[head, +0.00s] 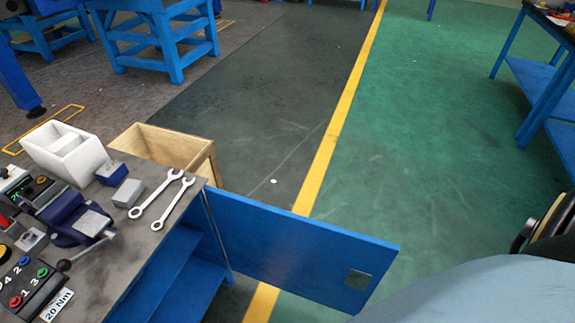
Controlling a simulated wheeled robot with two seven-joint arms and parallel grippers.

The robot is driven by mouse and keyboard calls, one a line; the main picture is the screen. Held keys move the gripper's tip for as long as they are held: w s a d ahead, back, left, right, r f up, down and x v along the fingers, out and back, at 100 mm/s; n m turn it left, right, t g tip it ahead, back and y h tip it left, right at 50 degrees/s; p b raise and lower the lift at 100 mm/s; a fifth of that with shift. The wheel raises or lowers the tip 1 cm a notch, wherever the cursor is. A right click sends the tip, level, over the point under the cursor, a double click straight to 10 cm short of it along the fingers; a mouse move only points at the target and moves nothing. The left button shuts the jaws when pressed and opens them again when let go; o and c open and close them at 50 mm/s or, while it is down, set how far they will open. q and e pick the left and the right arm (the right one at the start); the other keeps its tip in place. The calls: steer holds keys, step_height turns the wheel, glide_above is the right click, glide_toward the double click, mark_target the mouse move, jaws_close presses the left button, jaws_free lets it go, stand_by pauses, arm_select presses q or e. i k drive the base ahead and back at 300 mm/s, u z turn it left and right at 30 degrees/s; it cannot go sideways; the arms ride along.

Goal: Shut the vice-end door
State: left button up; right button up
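The blue bench (150,262) has an open side with a blue shelf (190,285) inside, seen left of the hinge. A dark blue vice (78,222) is on the bench top. Neither of my grippers can be made out in this view.
Two wrenches (160,202), a grey block (129,193) and a white bin (68,152) lie on the bench top. A wooden box (165,148) stands behind it. Green floor (430,150) right of the yellow line is clear. A blue table (535,90) is far right.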

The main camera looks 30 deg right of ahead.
mark_target(337, 268)
steer(key=k, duration=1.45)
steer(key=z, duration=2.2)
steer(key=i, duration=3.4)
steer(key=u, duration=4)
steer(key=i, duration=0.5)
steer(key=z, duration=0.05)
